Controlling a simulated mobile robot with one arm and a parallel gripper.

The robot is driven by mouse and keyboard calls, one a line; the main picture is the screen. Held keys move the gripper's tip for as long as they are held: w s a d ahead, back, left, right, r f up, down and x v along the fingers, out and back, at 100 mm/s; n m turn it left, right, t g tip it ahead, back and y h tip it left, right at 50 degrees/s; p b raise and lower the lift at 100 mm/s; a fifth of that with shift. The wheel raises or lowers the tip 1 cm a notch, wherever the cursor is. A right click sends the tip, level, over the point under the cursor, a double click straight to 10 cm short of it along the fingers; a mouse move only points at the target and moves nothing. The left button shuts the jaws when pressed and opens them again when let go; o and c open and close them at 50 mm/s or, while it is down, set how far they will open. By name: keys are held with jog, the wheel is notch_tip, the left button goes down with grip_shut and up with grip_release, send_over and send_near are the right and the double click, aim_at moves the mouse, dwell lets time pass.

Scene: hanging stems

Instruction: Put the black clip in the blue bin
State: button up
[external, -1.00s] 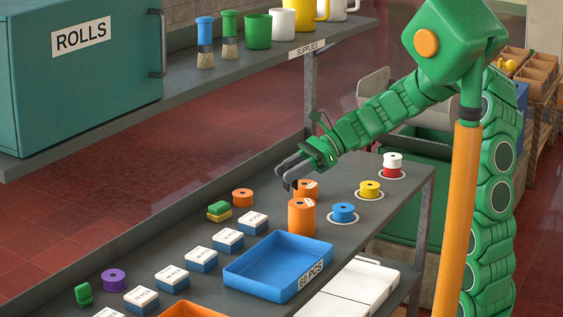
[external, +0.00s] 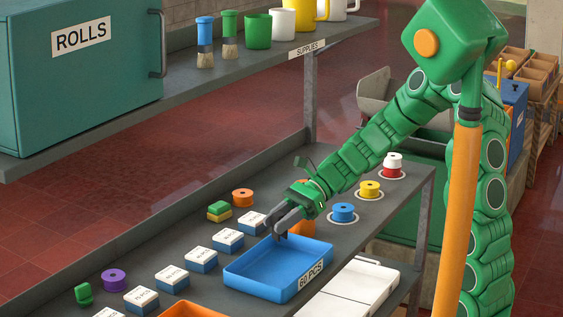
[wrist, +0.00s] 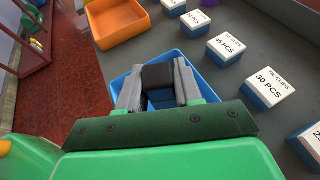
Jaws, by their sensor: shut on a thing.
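My gripper (external: 277,223) is shut on the black clip (wrist: 158,77), which shows as a dark block between the two grey fingers in the wrist view. In the external view the fingers hide most of the clip. The blue bin (external: 247,276), labelled 60 PCS, sits on the grey bench, and my gripper is above its far edge. In the wrist view the blue bin (wrist: 207,91) lies below the fingers and the clip. The bin looks empty where its floor shows.
An orange bin (wrist: 119,24) stands beside the blue one. White-and-blue labelled boxes (external: 200,260) line the bench. An orange canister (external: 303,229) is partly hidden behind my gripper. Blue (external: 343,212), yellow (external: 370,189) and red (external: 392,169) spools stand to the right.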

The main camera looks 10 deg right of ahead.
send_over(280, 271)
jog(key=shift+f, duration=4.45)
jog(key=shift+f, duration=0.15)
jog(key=o, duration=1)
jog(key=shift+r, duration=0.2)
jog(key=v, duration=1.2)
